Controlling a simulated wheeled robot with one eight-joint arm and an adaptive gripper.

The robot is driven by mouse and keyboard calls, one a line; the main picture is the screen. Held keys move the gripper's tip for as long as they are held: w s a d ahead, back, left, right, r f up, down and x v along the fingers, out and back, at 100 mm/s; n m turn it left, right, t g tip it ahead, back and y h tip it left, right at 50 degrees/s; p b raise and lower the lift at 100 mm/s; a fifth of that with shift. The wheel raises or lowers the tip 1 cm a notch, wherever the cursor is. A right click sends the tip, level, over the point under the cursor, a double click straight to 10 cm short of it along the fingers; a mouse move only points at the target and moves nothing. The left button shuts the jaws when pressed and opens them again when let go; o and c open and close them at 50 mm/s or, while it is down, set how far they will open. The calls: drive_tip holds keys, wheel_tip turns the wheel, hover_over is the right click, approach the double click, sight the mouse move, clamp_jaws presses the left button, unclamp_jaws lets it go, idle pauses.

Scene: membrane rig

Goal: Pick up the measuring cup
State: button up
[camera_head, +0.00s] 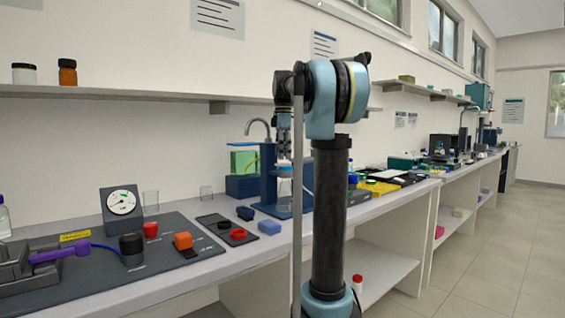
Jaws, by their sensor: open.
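Either could be the measuring cup; I cannot tell which, as no markings are readable. My gripper (284,150) is open and hangs pointing down in front of the blue stand, to the right of both vessels and apart from them. Its fingertips are small and hard to separate from the stand behind. Nothing shows between them.
A dial gauge (121,203), dark board (185,262), orange knob (183,241) and red knob (150,230) are at left. A shelf (130,93) runs above. My arm hides part of the bench.

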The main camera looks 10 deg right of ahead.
drive_tip(key=shift+f, duration=0.9)
drive_tip(key=c, duration=1.2)
drive_tip(key=shift+c, duration=0.4)
wheel_tip(320, 180, up, 10)
